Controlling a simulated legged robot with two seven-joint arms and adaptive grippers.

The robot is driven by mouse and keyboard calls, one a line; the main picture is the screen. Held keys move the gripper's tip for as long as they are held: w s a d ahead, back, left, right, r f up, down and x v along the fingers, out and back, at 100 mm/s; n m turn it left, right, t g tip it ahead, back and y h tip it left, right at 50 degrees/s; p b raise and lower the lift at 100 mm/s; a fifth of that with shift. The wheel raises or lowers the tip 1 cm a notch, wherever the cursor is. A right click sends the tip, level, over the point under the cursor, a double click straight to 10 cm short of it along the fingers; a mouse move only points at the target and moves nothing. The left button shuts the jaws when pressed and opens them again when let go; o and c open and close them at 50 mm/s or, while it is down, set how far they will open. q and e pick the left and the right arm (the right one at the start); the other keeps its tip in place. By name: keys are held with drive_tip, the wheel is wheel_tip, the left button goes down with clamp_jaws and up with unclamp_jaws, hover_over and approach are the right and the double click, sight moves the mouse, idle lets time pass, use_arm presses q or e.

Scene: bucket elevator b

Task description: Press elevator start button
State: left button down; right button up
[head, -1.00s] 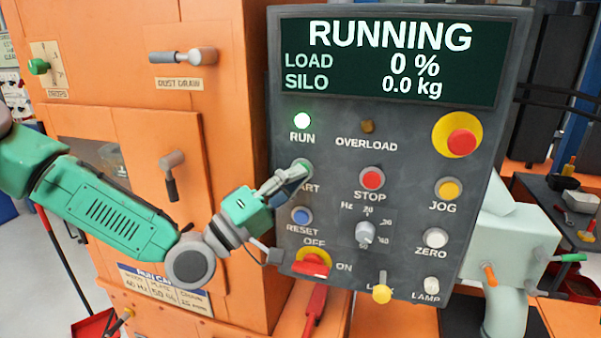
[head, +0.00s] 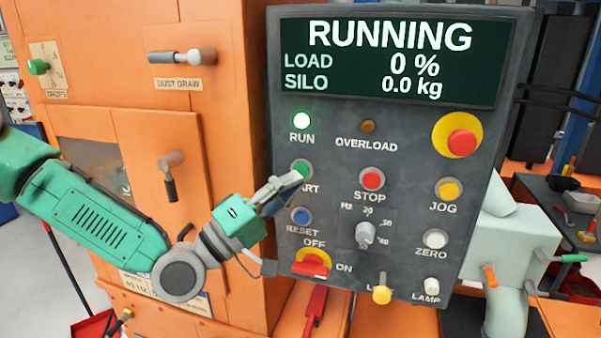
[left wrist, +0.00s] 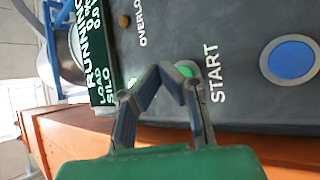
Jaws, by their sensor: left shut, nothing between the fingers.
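The green start button (head: 303,168) is on the grey control panel (head: 400,130), below the lit run lamp (head: 302,121). The display (head: 390,62) reads RUNNING, load 0 %, silo 0.0 kg. My left gripper (head: 296,179) is shut and empty, with its tips at the start button and covering part of its label. In the left wrist view the closed fingertips (left wrist: 164,70) are beside the green button (left wrist: 186,70), overlapping its edge; I cannot tell whether they touch it. My right gripper is not in view.
Close to the start button are the red stop button (head: 372,179) and blue reset button (head: 301,215). A red emergency button (head: 461,142) is at the upper right. A red off/on switch (head: 311,264) sits below. An orange cabinet (head: 235,110) stands left of the panel.

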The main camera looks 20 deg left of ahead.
use_arm(q)
drive_tip(key=shift+s+a, duration=0.1)
drive_tip(key=shift+s, duration=2.05)
drive_tip(key=s+d+f+m+g+y+b, duration=0.1)
drive_tip(key=s+f+g+y+b, duration=0.15)
drive_tip(key=f, duration=0.85)
drive_tip(key=s+d+f+m+g+y+b, duration=0.1)
drive_tip(key=s+f+g+y, duration=0.2)
drive_tip(key=f, duration=0.8)
drive_tip(key=s+f+m+g+y+b, duration=0.1)
drive_tip(key=s+f+g+b, duration=0.2)
drive_tip(key=f, duration=0.9)
drive_tip(key=s+a+f+m+g+y+b, duration=0.3)
drive_tip(key=s+a+f+g+y, duration=0.5)
drive_tip(key=s+a+f, duration=0.7)
wheel_tip(320, 180, down, 4)
drive_tip(key=shift+s+a+r+m+y+b, duration=0.1)
drive_tip(key=shift+s+a+m+y+b, duration=0.25)
drive_tip(key=shift+s+y+b, duration=0.65)
drive_tip(key=shift+s+h, duration=0.1)
drive_tip(key=shift+h, duration=0.45)
